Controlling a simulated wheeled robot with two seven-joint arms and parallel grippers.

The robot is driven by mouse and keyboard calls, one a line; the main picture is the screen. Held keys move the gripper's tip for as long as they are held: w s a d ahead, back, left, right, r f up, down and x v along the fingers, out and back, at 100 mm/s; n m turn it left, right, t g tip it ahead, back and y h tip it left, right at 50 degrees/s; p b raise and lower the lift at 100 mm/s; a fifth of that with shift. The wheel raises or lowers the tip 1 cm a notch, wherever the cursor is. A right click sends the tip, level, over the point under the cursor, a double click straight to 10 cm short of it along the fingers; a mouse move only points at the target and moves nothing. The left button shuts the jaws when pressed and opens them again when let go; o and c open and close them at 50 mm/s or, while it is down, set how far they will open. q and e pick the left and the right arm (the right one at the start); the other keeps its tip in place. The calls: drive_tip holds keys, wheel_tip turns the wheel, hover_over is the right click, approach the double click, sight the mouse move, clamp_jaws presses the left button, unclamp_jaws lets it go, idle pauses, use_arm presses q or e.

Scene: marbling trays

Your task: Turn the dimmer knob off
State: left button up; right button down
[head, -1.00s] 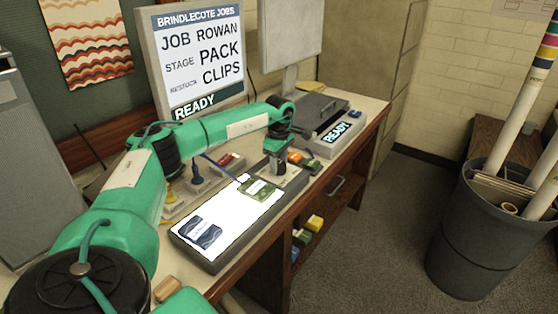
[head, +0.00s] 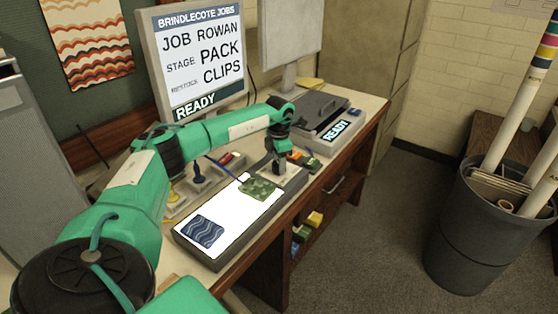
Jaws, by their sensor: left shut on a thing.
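The light panel (head: 226,258) lies along the front of the bench, its top lit bright white. A blue wavy-patterned sheet (head: 205,231) lies near its near end, and a green patterned sheet (head: 257,189) near its far end. My left gripper (head: 279,171) points down at the beige plate (head: 292,181) beyond the lit area. It is shut on the dimmer knob there, which the fingers hide. The knob's angle cannot be seen. My right gripper is not in view.
A monitor (head: 203,60) reading READY stands behind. A dark-lidded unit (head: 313,109) with a READY display (head: 337,130) stands beyond the gripper. Small coloured blocks (head: 301,160) sit close to the gripper. A grey bin (head: 478,240) with rolls stands on the floor at right.

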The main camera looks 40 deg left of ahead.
use_arm(q)
drive_tip(key=shift+r+n, duration=0.15)
drive_tip(key=shift+n, duration=0.85)
drive_tip(key=shift+n+p, duration=0.4)
drive_tip(key=shift+n, duration=1.5)
drive_tip(key=n+p, duration=0.2)
drive_tip(key=n, duration=0.3)
drive_tip(key=n+p, duration=0.1)
drive_tip(key=n, duration=0.3)
drive_tip(key=shift+w+n, duration=0.1)
drive_tip(key=shift+n, duration=0.3)
drive_tip(key=n+p, duration=0.2)
drive_tip(key=n, duration=0.4)
drive_tip(key=n+p, duration=0.2)
drive_tip(key=n, duration=0.2)
drive_tip(key=shift+r, duration=0.1)
drive_tip(key=shift+a+n+p, duration=0.1)
drive_tip(key=shift+n+p, duration=0.65)
drive_tip(key=shift+n, duration=0.95)
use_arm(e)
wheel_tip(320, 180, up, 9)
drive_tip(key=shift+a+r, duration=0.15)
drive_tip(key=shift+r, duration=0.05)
